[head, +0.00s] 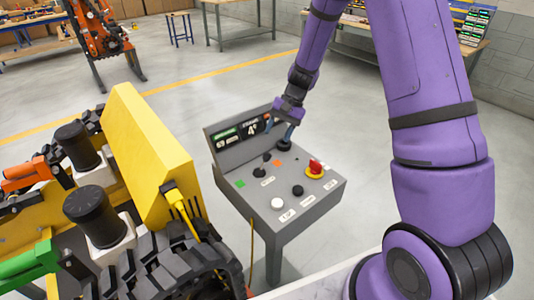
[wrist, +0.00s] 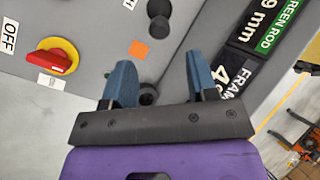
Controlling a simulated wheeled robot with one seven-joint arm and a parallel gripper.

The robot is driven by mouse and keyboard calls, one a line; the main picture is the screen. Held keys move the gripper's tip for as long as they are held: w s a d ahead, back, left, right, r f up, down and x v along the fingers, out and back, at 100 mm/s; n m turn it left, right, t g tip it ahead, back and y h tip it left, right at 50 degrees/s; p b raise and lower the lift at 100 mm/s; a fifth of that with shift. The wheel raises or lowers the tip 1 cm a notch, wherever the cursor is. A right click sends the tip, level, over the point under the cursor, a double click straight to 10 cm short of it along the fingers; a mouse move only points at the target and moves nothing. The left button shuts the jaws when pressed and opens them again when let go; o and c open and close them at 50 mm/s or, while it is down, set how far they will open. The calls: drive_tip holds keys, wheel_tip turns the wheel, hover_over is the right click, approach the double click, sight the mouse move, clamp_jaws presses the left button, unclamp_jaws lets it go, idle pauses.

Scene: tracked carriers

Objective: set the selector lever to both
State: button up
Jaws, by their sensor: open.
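A grey control console (head: 225,160) stands in the middle of the head view. A black lever (head: 258,171) with a rounded end rises from its top, between a green square (head: 240,183) and an orange square (head: 277,162); I take it as the selector lever. In the wrist view the lever (wrist: 158,26) is at the top, beyond the fingertips, next to the orange square (wrist: 139,50). My gripper (head: 279,130) is open and points down over the console's back edge. A black knob (wrist: 147,94) shows between its blue fingers, partly hidden by the gripper body.
A red knob on a yellow ring (head: 315,168), a white button (head: 278,203) and a black button (head: 298,191) share the panel. A display (head: 240,132) stands along the back. A yellow tracked carrier (head: 145,160) is close on the left. Open floor lies behind.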

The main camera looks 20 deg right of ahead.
sight(268, 153)
drive_tip(key=x, duration=0.8)
drive_tip(key=shift+s+f, duration=0.1)
drive_tip(key=shift+f, duration=0.05)
drive_tip(key=shift+c, duration=0.2)
clamp_jaws()
